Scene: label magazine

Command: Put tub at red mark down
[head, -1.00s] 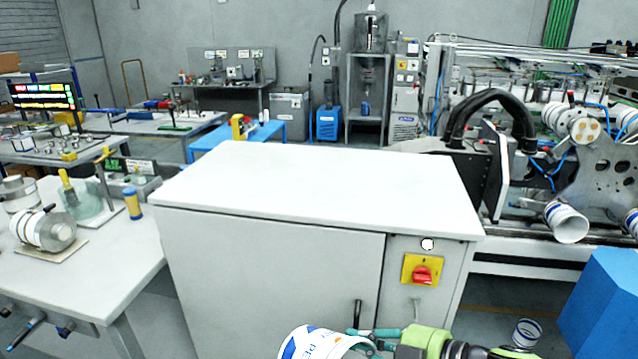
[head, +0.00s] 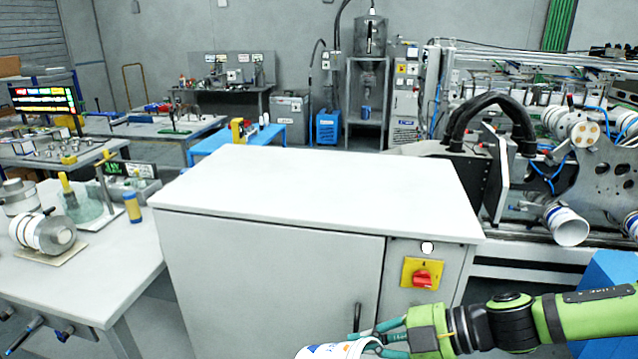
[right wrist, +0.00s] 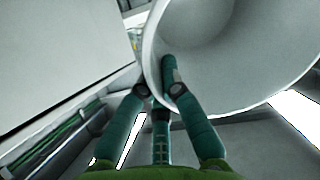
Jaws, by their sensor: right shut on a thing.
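The white tub (head: 322,352) with blue print shows only in part at the bottom edge of the head view, in front of the white cabinet. My right gripper (head: 374,339) is shut on the tub's wall at its right side. In the right wrist view the tub (right wrist: 250,65) shows its pale open inside, with one teal finger of the gripper (right wrist: 165,78) inside the rim and the others by the outside. The tub's lower part is cut off in the head view. I see no red mark on a surface. My left gripper is out of view.
The white cabinet (head: 315,190) has a bare, flat top, a door handle and a red switch (head: 422,278) on a yellow plate. A workbench (head: 95,265) with fixtures stands at left. A blue box (head: 615,275) and a machine (head: 500,165) are at right.

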